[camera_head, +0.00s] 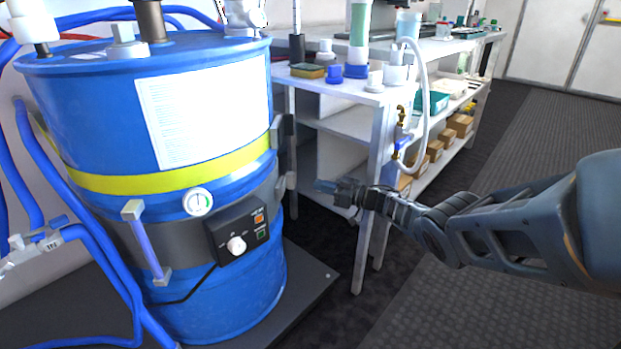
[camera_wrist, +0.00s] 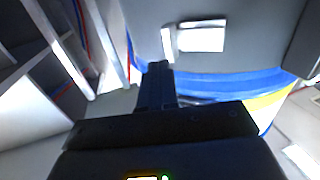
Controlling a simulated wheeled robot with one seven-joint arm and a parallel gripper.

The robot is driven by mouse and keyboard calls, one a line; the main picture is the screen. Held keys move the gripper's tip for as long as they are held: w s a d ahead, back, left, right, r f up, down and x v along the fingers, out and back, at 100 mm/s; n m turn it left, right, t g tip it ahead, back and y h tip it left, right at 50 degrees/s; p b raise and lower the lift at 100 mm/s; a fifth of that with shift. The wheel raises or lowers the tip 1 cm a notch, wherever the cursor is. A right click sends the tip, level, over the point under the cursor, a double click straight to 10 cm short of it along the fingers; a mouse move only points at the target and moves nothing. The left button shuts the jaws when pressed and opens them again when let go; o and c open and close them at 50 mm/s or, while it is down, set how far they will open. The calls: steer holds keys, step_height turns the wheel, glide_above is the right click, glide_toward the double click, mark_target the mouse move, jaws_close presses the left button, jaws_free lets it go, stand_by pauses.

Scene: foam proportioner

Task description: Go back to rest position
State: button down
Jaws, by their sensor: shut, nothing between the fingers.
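My gripper (camera_head: 326,187) is shut and empty in the head view. It points left toward the side of the blue drum (camera_head: 95,115), with a visible gap between its tip and the drum's grey band. My arm reaches in from the right edge of the head view. In the wrist view my gripper (camera_wrist: 158,68) shows as dark closed fingers at the middle, with the drum's blue wall (camera_wrist: 225,84) and grey band behind them. The drum carries a control box (camera_head: 238,232) with a knob, and a round gauge (camera_head: 198,202).
A white shelf table (camera_head: 385,97) with bottles, caps and a sponge (camera_head: 308,70) stands behind my gripper. Cardboard boxes (camera_head: 460,125) sit on its lower shelf. Blue hoses (camera_head: 110,275) run along the drum's left. The dark floor (camera_head: 450,310) at front right is clear.

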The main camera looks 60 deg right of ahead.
steer(key=shift+s, duration=0.85)
steer(key=shift+d, duration=0.1)
steer(key=shift+s+f, duration=0.1)
